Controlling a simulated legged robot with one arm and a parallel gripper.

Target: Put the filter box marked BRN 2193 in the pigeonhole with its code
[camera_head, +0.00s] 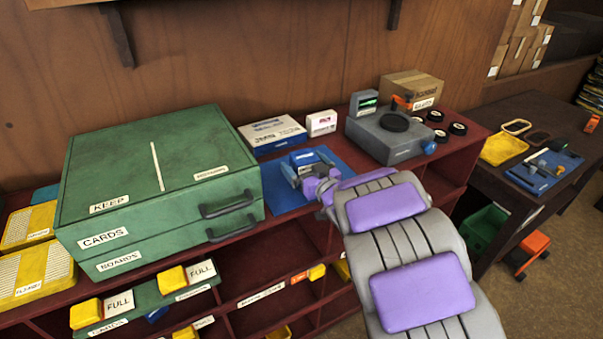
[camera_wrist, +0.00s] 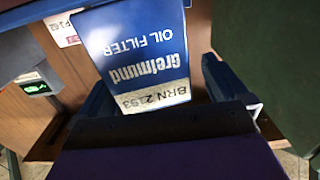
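The blue and white filter box (camera_wrist: 145,62) marked BRN 2193 fills the middle of the wrist view, its print upside down. In the head view the blue box (camera_head: 303,158) is at the blue mat (camera_head: 342,162) on the shelf top. My gripper (camera_head: 309,171) is there with one finger on each side of the box. In the wrist view the fingers (camera_wrist: 160,95) stand apart, with a gap between the box and the right finger. Contact at the left finger is unclear. Pigeonholes (camera_head: 265,298) are below the shelf top; their codes are not readable.
A large green case (camera_head: 150,185) stands left of the mat. White boxes (camera_head: 272,133) are behind it. A grey device (camera_head: 392,135), black rings and a carton (camera_head: 412,88) stand to the right. Yellow blocks with FULL labels (camera_head: 201,271) show at the front left.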

